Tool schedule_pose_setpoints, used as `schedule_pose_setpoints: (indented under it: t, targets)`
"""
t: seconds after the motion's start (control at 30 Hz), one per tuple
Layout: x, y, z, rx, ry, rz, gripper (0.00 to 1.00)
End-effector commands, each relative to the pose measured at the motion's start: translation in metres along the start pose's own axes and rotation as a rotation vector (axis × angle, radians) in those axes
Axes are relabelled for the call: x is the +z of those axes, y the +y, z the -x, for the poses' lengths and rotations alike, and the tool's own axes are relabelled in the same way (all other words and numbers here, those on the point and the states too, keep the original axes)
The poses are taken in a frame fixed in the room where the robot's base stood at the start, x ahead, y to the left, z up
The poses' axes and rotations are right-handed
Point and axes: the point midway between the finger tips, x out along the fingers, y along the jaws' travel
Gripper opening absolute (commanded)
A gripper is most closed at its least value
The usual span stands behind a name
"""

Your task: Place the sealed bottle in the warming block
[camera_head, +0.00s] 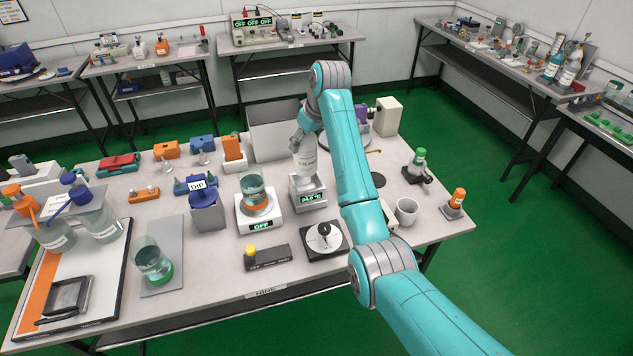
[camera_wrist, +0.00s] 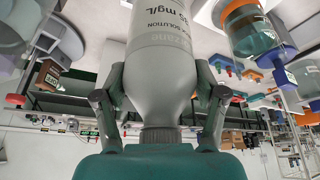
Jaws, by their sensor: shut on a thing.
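A pale grey-white bottle (camera_head: 305,163) with printed text hangs upright below my gripper (camera_head: 303,142). The wrist view shows the bottle (camera_wrist: 160,65) upside down in the picture, with its dark cap (camera_wrist: 160,136) close to the palm. My gripper's fingers are closed around the bottle's shoulder and neck. The warming block (camera_head: 308,197), a small light-grey box with a lit green display, is directly under the bottle. The bottle's base is at the block's open top; I cannot tell whether it is inside or just above. My arm hides part of the area to the right.
Left of the block, a beaker of teal liquid (camera_head: 253,186) sits on a white hotplate (camera_head: 259,219). A black-and-white dial unit (camera_head: 324,238) is in front. A white mug (camera_head: 406,211) and a green-capped bottle (camera_head: 417,161) are right of my arm. A grey panel (camera_head: 272,140) stands behind.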

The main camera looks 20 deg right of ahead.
Motion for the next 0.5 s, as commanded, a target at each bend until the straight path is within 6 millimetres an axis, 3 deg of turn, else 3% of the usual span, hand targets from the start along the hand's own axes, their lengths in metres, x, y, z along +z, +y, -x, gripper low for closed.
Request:
schedule_pose_setpoints:
  t: [0.3,0.5]
  targets:
    - [0.016,0.000,-0.038,0.000,-0.001,-0.003,0.13]
    - [0.022,0.000,-0.053,0.001,-0.001,-0.003,0.13]
